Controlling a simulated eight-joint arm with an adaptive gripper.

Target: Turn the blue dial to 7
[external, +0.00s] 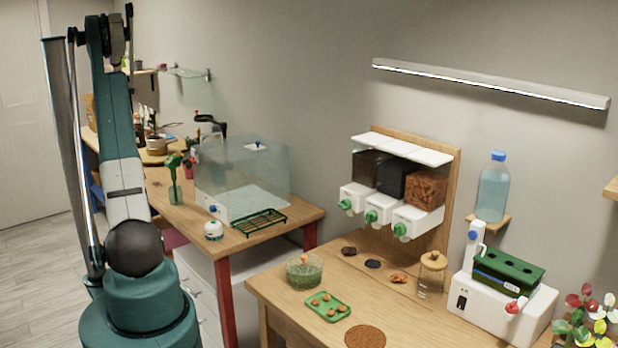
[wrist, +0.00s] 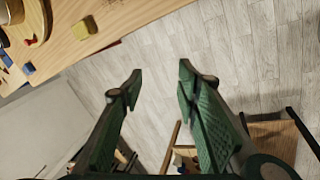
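Two small blue knobs show in the external view, and I cannot tell for certain which is the task's dial. One blue knob (external: 213,209) is on the front of the white base of the clear box (external: 243,172). The other blue knob (external: 472,235) is on the white post beside the water bottle. No number markings are readable on either. In the wrist view my gripper (wrist: 160,75) is open and empty, its two green fingers apart above the grey floor, far from both knobs. In the external view its fingers cannot be made out.
A green wire rack (external: 259,222) and a white timer-like object (external: 213,230) sit before the clear box. The wrist view shows a wooden tabletop with a yellow block (wrist: 84,27).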

